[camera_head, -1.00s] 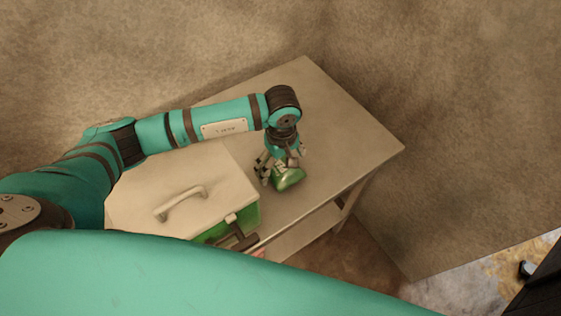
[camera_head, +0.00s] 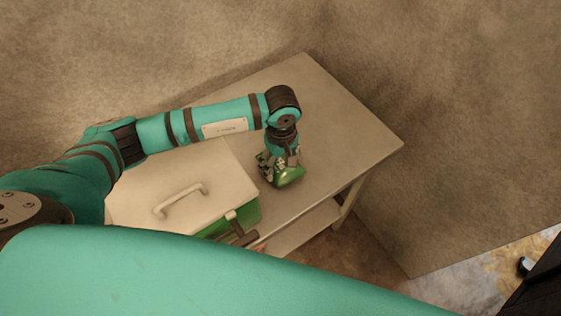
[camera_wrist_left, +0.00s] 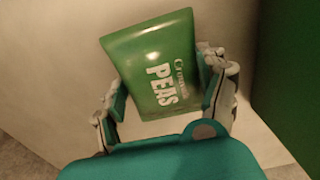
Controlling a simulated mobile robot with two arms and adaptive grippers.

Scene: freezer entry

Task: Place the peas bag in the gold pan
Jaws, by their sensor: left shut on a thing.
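The green peas bag (camera_head: 289,177) is on the table beside the green box, under my left gripper (camera_head: 279,167). In the left wrist view the peas bag (camera_wrist_left: 158,66) shows its printed front, tilted a little. The two fingers of my left gripper (camera_wrist_left: 168,108) are at either side of its lower part, shut on it. Whether the bag still touches the tabletop is hard to tell. My right gripper is not in view. No gold pan shows in these views.
A green box with a pale lid and handle (camera_head: 181,199) stands left of the bag. The pale table (camera_head: 345,130) is clear to the right and back. A lower shelf (camera_head: 303,228) shows under it. Walls stand close behind and to the right.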

